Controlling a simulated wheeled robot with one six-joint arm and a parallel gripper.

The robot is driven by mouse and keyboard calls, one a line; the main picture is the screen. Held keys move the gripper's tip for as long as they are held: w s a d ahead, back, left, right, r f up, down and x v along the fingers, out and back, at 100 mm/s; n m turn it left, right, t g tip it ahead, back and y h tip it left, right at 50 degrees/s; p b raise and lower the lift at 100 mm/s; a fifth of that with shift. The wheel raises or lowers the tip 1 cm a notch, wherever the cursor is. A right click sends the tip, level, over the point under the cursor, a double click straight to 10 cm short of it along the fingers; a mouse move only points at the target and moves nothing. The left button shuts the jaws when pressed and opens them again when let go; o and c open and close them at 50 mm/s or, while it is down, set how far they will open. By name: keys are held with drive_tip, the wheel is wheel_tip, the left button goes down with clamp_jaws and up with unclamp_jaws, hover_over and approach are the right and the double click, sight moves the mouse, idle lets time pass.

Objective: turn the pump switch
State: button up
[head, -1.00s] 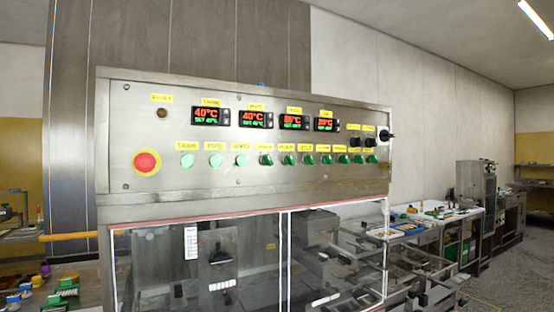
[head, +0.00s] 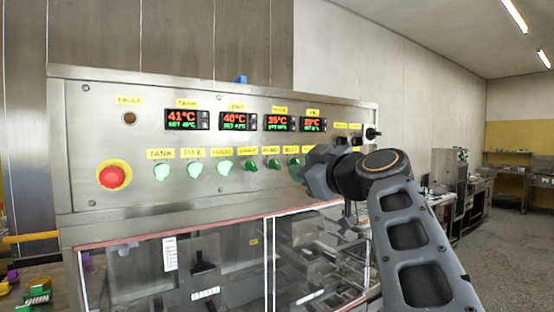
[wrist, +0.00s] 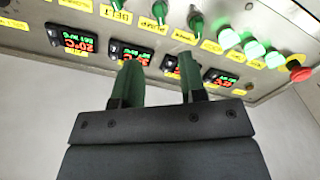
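The pump switch (head: 274,164) is a green knob under a yellow PUMP label, in the row on the steel panel. It also shows at the top of the wrist view (wrist: 161,9), with the panel upside down. My gripper (wrist: 158,62) has two green fingers set apart with nothing between them. The fingertips point towards the panel, below the pump switch in the wrist view and apart from it. In the head view, my gripper (head: 312,172) is dark, right of the pump switch; its fingers are hard to make out there, and it hides the switches further right.
Lit switches (head: 195,170) and a red emergency button (head: 113,176) are left of the pump switch. The belt switch (head: 293,163) is just right of it. Temperature displays (head: 187,119) are above the row. Glazed doors (head: 180,262) are below.

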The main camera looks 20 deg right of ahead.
sight(277, 163)
drive_tip(key=w+p, duration=0.1)
drive_tip(key=w, duration=0.2)
drive_tip(key=w+a+p, duration=0.1)
drive_tip(key=w+p, duration=0.1)
drive_tip(key=w, duration=0.2)
drive_tip(key=w+p, duration=0.1)
drive_tip(key=w, duration=0.3)
drive_tip(key=shift+a+p, duration=0.15)
drive_tip(key=shift+p, duration=0.15)
drive_tip(key=c, duration=0.7)
drive_tip(key=shift+f, duration=0.1)
